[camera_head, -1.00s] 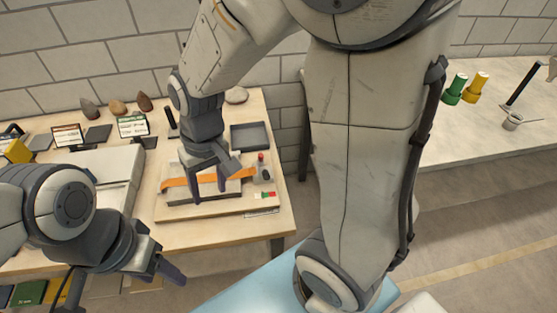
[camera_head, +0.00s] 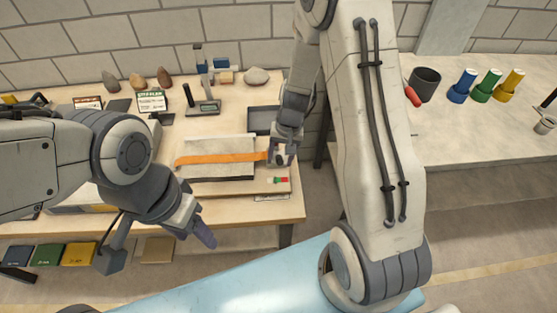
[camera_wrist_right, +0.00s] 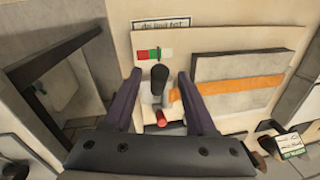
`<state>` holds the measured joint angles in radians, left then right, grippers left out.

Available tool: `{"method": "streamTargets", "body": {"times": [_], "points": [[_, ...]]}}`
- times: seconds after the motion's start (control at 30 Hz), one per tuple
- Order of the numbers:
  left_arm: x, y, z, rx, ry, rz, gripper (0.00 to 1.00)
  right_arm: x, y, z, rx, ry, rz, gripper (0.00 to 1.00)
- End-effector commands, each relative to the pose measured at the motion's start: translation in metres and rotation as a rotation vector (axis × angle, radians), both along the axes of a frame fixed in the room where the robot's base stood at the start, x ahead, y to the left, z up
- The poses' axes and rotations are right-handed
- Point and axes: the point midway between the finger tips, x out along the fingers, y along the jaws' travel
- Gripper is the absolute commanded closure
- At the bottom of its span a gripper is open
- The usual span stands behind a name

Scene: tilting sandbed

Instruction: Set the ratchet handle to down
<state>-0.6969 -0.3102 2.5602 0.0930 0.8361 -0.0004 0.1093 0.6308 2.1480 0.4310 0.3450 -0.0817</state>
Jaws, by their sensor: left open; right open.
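The ratchet shows in the right wrist view as a grey block (camera_wrist_right: 155,92) with a black-knobbed handle (camera_wrist_right: 159,76) and a red-tipped part (camera_wrist_right: 162,118). It stands at the end of an orange strap (camera_head: 222,158) that crosses a grey slab (camera_head: 225,171) on a wooden board. My right gripper (camera_head: 281,155) is open over the ratchet and hides most of it in the head view. In the right wrist view its fingers (camera_wrist_right: 160,75) lie either side of the handle, apparently not touching it. My left gripper (camera_head: 157,248) is open and empty, in front of the table.
A red, green and white marked strip (camera_wrist_right: 152,55) lies on the board near the ratchet. A dark tray (camera_head: 262,118) stands behind. Stones, cards and small blocks line the table's back. A right-hand counter (camera_head: 470,145) holds coloured bottles and a dark cup (camera_head: 424,85).

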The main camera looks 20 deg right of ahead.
Motion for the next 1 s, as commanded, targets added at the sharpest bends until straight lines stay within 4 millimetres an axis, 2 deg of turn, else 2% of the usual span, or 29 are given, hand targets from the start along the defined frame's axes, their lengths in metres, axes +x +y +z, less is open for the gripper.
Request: {"method": "streamTargets", "body": {"times": [0.13,0.43,0.47,0.5,0.6,1.0], "points": [[0.0001,0.0000,-0.0013,0.000,0.000,0.000,0.43,0.0004,0.0012,-0.0123,0.000,0.001,-0.001,0.43],[0.0001,0.0000,-0.0013,0.000,0.000,0.000,0.43,0.0007,0.0009,-0.0141,-0.002,-0.001,-0.001,0.43],[0.0001,0.0000,-0.0013,0.000,0.000,0.000,0.43,0.0007,0.0009,-0.0140,-0.001,0.000,-0.001,0.51],[0.0001,0.0000,-0.0013,0.000,0.000,0.000,0.43,0.0007,0.0008,-0.0140,-0.001,0.000,-0.001,0.66],[0.0001,0.0000,-0.0013,0.000,0.000,0.000,0.43,0.0006,0.0009,-0.0139,-0.001,0.000,-0.001,1.00],[0.0001,0.0000,-0.0012,0.000,0.000,0.000,0.43,0.0008,0.0018,-0.0137,0.000,-0.001,0.000,1.00]]}}
